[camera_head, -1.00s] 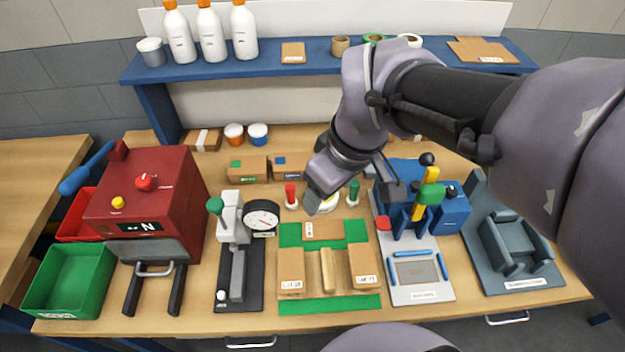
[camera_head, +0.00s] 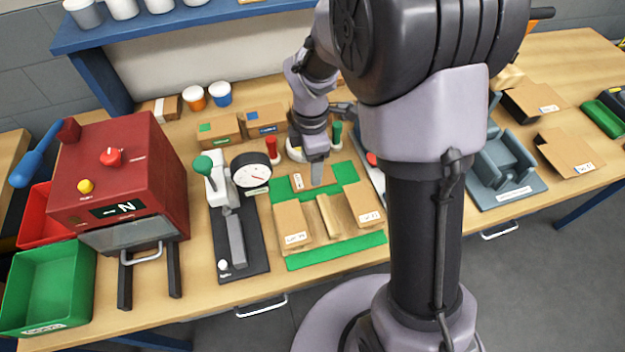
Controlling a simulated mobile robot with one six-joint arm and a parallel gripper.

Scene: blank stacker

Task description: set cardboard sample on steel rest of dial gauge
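The dial gauge (camera_head: 251,171) has a round white face and a green-knobbed lever, and stands on a black base (camera_head: 255,262) left of centre. A grey steel bar (camera_head: 236,243), which looks like its rest, lies along that base with nothing on it. Several labelled brown cardboard pieces are on a green mat: one at the left (camera_head: 292,224), one at the right (camera_head: 363,203) and one at the back (camera_head: 298,182). My gripper (camera_head: 317,180) points down at the back piece and hides part of it. Contact and finger gap cannot be made out.
A red machine (camera_head: 125,165) and a green bin (camera_head: 45,285) stand at the left. A wooden strip (camera_head: 328,215) lies between the front pieces. Red (camera_head: 272,150) and green (camera_head: 337,135) handled tools stand behind the mat. A grey fixture (camera_head: 503,165) is at the right.

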